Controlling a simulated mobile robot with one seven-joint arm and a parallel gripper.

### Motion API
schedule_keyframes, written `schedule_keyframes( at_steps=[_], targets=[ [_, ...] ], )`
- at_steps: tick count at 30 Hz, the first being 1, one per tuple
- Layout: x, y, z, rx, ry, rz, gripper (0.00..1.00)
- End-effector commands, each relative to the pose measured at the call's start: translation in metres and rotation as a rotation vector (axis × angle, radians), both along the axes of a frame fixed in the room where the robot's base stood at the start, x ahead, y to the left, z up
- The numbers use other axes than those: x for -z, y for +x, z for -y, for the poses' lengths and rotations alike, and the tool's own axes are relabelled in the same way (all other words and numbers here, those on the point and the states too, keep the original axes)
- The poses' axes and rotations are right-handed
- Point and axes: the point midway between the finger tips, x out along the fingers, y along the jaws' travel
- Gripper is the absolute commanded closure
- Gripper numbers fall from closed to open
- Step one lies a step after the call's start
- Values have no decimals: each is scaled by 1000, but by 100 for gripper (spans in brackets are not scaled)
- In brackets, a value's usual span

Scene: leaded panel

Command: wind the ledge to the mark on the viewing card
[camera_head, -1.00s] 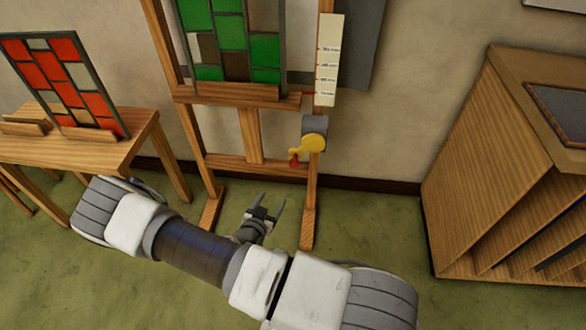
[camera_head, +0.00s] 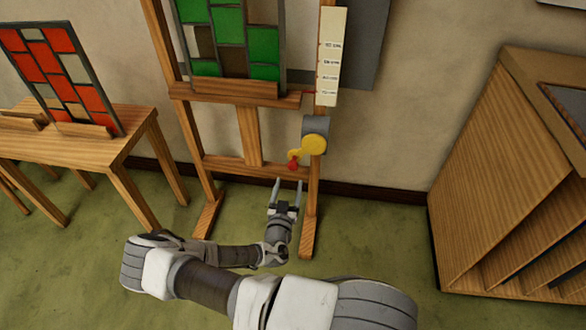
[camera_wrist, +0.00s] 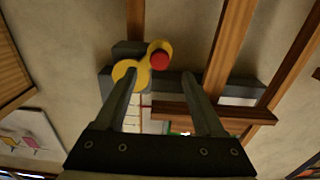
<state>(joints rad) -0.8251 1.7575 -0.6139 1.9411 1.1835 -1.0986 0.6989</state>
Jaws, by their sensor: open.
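A wooden easel holds a green leaded panel (camera_head: 228,40) on its ledge (camera_head: 225,92). A pale viewing card (camera_head: 330,60) with several marked lines is fixed on the easel's right upright. A short red pointer at the ledge's right end lies near the card's lower lines. Below the card is a grey winch box (camera_head: 316,126) with a yellow crank (camera_head: 312,145) and a red knob (camera_head: 293,165), hanging at lower left. My gripper (camera_head: 287,183) is open and empty, just below the knob and apart from it. In the wrist view the red knob (camera_wrist: 160,60) shows beyond the fingertips, between them.
A wooden table (camera_head: 110,140) with a red leaded panel (camera_head: 60,75) stands at the left. A wooden rack (camera_head: 500,170) with slots stands at the right. Green floor lies clear around the easel's legs.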

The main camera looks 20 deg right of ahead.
Motion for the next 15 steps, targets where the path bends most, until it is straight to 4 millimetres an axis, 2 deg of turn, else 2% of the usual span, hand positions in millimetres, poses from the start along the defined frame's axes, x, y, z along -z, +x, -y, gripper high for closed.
schedule_keyframes(
  at_steps=[3, 9, 15],
  targets=[
    [2, 22, 16, 2, 0, 2, 29],
    [2, 52, 37, 2, -1, 1, 29],
    [1, 69, 47, 2, 1, -2, 29]
  ],
)
